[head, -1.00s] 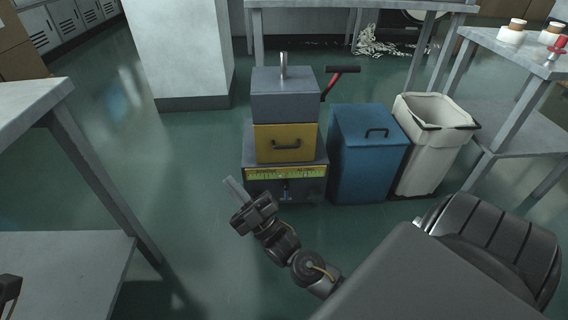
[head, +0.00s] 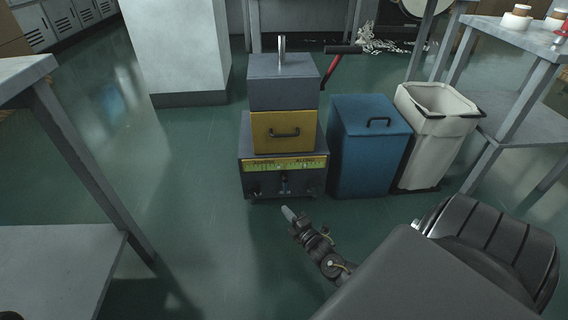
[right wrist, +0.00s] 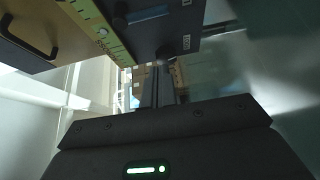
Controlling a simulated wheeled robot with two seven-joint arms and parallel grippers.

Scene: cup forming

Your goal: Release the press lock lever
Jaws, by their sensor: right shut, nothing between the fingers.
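The press (head: 285,80) is a stack on the floor: a grey top block with a metal rod, a yellow drawer (head: 283,132) and a dark base with a yellow-green panel (head: 285,165). A red lever with a black handle (head: 343,49) rises at its right side. My right gripper (head: 288,213) is shut and empty, low in front of the base.
A blue lidded bin (head: 370,150) and a white bin (head: 432,140) stand right of the press. A grey table (head: 40,75) is at the left and another (head: 510,42) at the right. A white pillar (head: 180,50) is behind left. Floor left of the press is clear.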

